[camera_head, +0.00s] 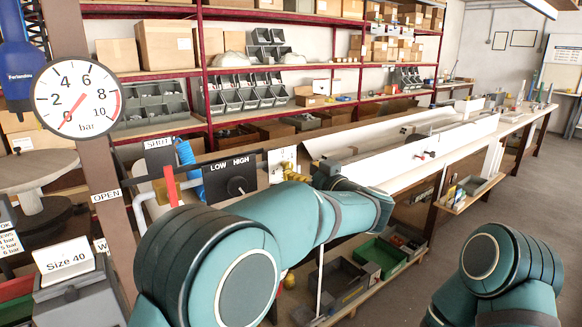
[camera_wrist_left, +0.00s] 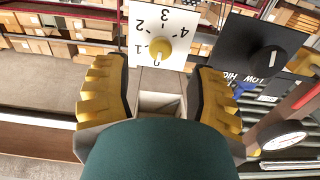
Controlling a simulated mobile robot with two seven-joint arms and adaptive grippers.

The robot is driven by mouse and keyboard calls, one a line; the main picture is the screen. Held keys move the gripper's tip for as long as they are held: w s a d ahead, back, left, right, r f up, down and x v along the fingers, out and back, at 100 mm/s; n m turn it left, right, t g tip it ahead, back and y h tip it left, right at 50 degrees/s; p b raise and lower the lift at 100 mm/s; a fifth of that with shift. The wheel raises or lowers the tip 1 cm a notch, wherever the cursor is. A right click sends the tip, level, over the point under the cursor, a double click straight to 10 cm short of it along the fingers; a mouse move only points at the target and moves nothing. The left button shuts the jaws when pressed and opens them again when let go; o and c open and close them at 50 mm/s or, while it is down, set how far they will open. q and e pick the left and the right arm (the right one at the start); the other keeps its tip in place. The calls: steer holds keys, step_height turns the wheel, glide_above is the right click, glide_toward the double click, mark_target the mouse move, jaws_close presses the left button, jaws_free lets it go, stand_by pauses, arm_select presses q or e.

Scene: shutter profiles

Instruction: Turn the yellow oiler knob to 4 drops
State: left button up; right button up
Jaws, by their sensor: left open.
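The yellow oiler knob (camera_wrist_left: 161,50) sits on a white dial plate (camera_wrist_left: 172,17) numbered 0 to 4, seen upside down in the left wrist view. A pale mark on the knob points at 0. In the head view the dial plate (camera_head: 281,158) shows only in part behind my left gripper (camera_head: 297,174), and I cannot make out the knob clearly there. In the left wrist view my left gripper (camera_wrist_left: 160,92) is open, its two yellow-padded fingers apart and empty, with the knob beyond the gap between them. My right gripper is out of view.
A black LOW/HIGH panel with a knob (camera_head: 236,184) stands close beside the dial plate. A red lever (camera_head: 171,186) and a pressure gauge (camera_head: 77,98) reading near 0 are further left.

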mark_target(290, 167)
arm_select(q)
steer(key=shift+x, duration=2.4)
jaws_close()
